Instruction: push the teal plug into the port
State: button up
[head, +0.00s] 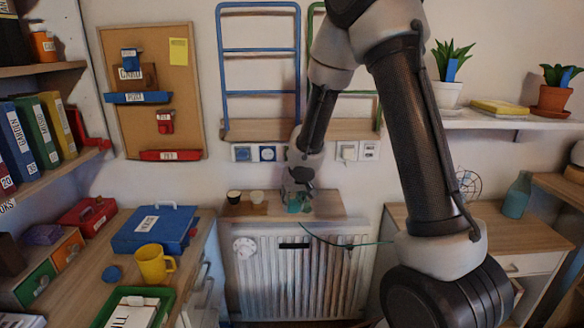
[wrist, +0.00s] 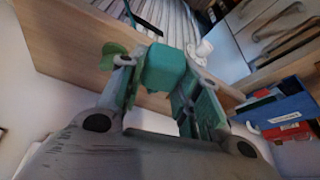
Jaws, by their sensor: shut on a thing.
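My gripper (wrist: 157,74) is shut on the teal plug (wrist: 165,67), a blocky teal piece between its two fingers in the wrist view. In the head view, my gripper (head: 299,191) and the teal plug (head: 294,204) are small, just over the wooden shelf above the radiator. A thin green cable (head: 340,244) hangs in front of the radiator near the plug. Along the wall above are socket plates: two with blue (head: 241,153) (head: 267,154) and two white (head: 346,150) (head: 369,150). I cannot tell which one is the port. The plug is apart from all of them.
The radiator shelf (head: 331,206) holds a dark cup (head: 234,197) and a pale cup (head: 257,197) left of my gripper. A blue rack (head: 259,92) stands above the sockets. The left desk holds a blue case (head: 155,228) and a yellow mug (head: 152,264).

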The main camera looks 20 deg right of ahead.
jog(key=w+a+r+m+t+y, duration=0.1)
jog(key=w+a+m, duration=0.2)
jog(key=a, duration=0.3)
jog(key=w+a+r+m+t+y, duration=0.1)
jog(key=w+a+m, duration=0.2)
jog(key=a+m, duration=0.1)
jog(key=shift+w+a+r+m+t, duration=0.25)
jog(key=shift+a+r+m+t, duration=0.15)
jog(key=shift+a, duration=0.5)
